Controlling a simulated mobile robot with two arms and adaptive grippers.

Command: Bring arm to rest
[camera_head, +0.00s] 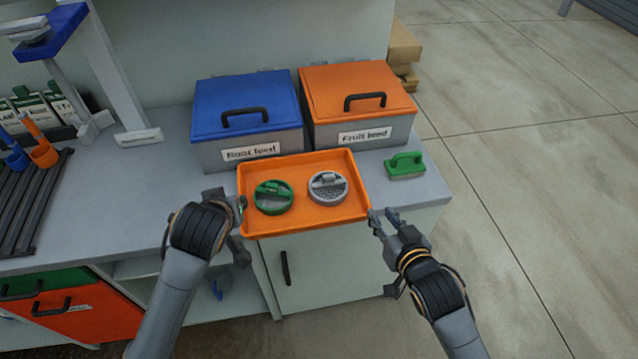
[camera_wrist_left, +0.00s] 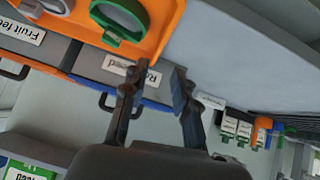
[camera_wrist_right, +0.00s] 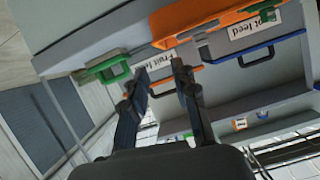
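My right gripper (camera_head: 383,213) is open and empty, just off the right front corner of the orange tray (camera_head: 327,219). Its two fingers also show apart in the right wrist view (camera_wrist_right: 161,69). My left gripper is at the tray's left front side in the head view, partly hidden by its own wrist. In the left wrist view its fingers (camera_wrist_left: 155,76) are apart with nothing between them. The tray holds a green round strainer-like piece (camera_head: 273,197) on the left and a grey one (camera_head: 328,187) on the right.
A blue-lidded Root feed bin (camera_head: 247,105) and an orange-lidded Fruit feed bin (camera_head: 357,92) stand behind the tray. A green-handled brush (camera_head: 405,166) lies right of it. A black rack (camera_head: 32,205) is at left. Open floor is at right.

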